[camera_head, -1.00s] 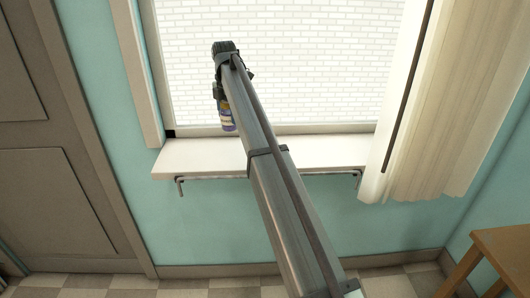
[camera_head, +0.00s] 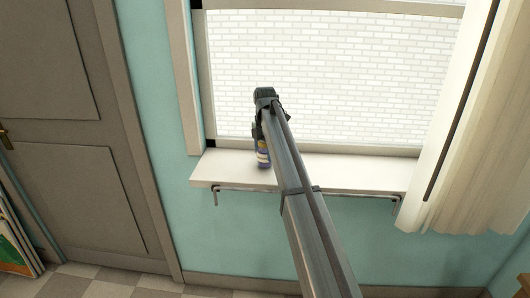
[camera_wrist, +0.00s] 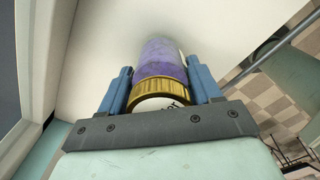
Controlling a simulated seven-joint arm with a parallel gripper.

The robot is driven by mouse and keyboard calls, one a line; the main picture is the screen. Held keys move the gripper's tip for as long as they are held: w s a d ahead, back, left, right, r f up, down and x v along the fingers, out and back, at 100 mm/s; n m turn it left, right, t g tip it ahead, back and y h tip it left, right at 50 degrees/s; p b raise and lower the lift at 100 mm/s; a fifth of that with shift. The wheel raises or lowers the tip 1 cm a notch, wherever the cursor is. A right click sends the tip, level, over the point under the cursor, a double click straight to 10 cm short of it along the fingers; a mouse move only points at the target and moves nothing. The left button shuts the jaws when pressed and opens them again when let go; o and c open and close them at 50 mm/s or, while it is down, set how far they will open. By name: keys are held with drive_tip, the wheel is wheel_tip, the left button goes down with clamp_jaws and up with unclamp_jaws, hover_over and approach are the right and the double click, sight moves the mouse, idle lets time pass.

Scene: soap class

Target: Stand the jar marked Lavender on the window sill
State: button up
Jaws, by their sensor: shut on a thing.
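The jar (camera_head: 262,153) has purple contents, a pale label and a gold lid. In the wrist view, the jar (camera_wrist: 162,62) sits between two blue fingers, and part of some dark lettering shows on its white lid top. Its name cannot be read. My gripper (camera_wrist: 160,88) is shut on the jar from the lid end. In the head view, my gripper (camera_head: 260,130) is mostly hidden by my arm. The jar is upright at the left part of the white window sill (camera_head: 340,174). I cannot tell whether its base touches the sill.
The window frame (camera_head: 205,80) rises behind and left of the jar. A pale curtain (camera_head: 470,150) hangs over the sill's right end. The sill between my arm and the curtain is clear. A brown door (camera_head: 70,130) stands at the left.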

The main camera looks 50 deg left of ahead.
drive_tip(key=shift+f, duration=0.3)
drive_tip(key=o, duration=1.3)
drive_tip(key=shift+r, duration=0.15)
wheel_tip(320, 180, up, 12)
